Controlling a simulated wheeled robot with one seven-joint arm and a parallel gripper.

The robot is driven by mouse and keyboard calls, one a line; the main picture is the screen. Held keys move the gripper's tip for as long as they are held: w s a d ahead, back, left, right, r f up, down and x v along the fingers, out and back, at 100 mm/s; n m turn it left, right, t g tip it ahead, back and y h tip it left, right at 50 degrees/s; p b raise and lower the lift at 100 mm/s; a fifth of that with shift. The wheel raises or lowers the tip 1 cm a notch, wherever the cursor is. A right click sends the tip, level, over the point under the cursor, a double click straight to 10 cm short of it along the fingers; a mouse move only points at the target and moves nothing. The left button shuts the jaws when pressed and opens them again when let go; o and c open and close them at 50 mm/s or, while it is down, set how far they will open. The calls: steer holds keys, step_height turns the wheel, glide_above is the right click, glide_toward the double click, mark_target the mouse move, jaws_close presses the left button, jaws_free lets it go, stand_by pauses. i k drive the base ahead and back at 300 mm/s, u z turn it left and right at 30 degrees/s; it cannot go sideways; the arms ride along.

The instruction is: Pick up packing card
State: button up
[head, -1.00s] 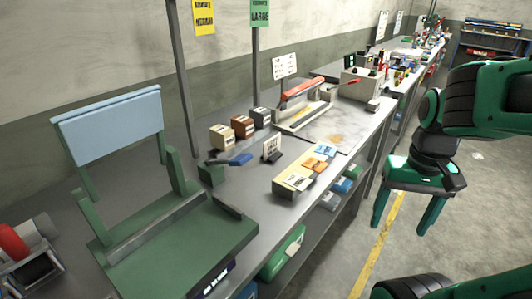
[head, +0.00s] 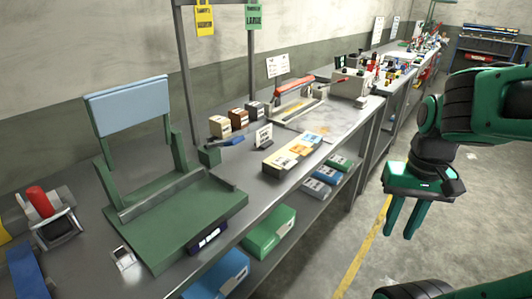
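A small white printed card (head: 264,136) stands upright in a dark holder on the grey workbench (head: 85,205). It may be the packing card, but its print is too small to read. My gripper (head: 404,224) hangs over the floor to the right of the bench, well apart from the cards. Its two green fingers point down with a gap between them, and it is empty.
A green stand with a light blue panel (head: 128,106) fills the left of the bench. Small boxes (head: 238,118) and a red-handled sealer (head: 296,96) stand behind the card. Shelves below hold a green box (head: 268,231) and a blue box (head: 218,275). The floor (head: 440,245) is clear.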

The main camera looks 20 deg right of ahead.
mark_target(264, 135)
steer(key=z, duration=0.05)
steer(key=k, duration=0.9)
steer(key=z, duration=0.6)
steer(key=i, duration=2.1)
steer(key=u, duration=0.6)
